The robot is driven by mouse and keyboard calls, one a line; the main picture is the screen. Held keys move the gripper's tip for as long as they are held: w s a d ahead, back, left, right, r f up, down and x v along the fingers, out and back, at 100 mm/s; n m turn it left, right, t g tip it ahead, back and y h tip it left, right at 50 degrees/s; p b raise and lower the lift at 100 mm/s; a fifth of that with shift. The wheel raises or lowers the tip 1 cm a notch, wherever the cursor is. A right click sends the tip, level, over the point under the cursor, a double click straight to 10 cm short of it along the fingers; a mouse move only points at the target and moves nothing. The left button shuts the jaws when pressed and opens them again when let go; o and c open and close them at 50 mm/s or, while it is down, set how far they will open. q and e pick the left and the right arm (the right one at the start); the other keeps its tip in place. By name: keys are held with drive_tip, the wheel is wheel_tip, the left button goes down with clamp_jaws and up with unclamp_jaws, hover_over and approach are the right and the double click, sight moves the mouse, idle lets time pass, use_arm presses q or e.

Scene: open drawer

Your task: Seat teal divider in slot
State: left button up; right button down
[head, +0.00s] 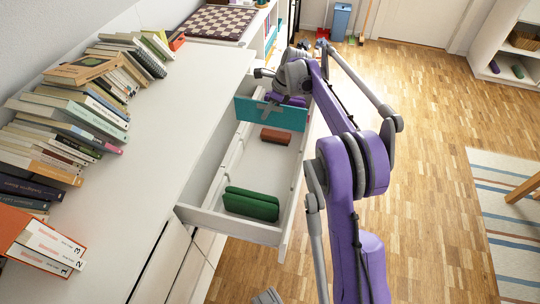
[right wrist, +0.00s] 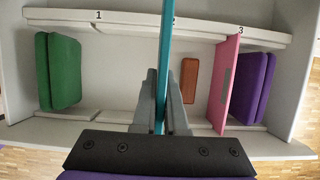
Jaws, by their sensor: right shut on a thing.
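The teal divider (head: 290,118) is upright and runs across the drawer (head: 232,222). My right gripper (right wrist: 165,85) is shut on it, one finger on each side. In the right wrist view the divider (right wrist: 166,30) is edge-on and overlaps the far wall beside the number 2 (right wrist: 173,19). It appears to be above the rim; its lower edge and the slot are hidden there. A pink divider (right wrist: 226,85) stands at the number 3. A grey part at the head view's bottom edge may be my left gripper (head: 267,297); its jaws cannot be made out.
Green folded items (head: 251,204) lie at the drawer's near end, purple ones (right wrist: 252,88) beyond the pink divider. A brown box (head: 275,136) lies between the teal and pink dividers in the wrist view. Books (head: 70,115) line the white top (head: 165,130) at left.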

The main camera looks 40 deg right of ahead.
drive_tip(key=f+b, duration=0.1)
drive_tip(key=f, duration=0.8)
drive_tip(key=f+b, duration=0.2)
drive_tip(key=f, duration=0.7)
drive_tip(key=shift+w+d, duration=0.15)
drive_tip(key=shift+d, duration=0.05)
drive_tip(key=shift+f, duration=0.15)
drive_tip(key=c, duration=1)
unclamp_jaws()
drive_tip(key=shift+o, duration=0.2)
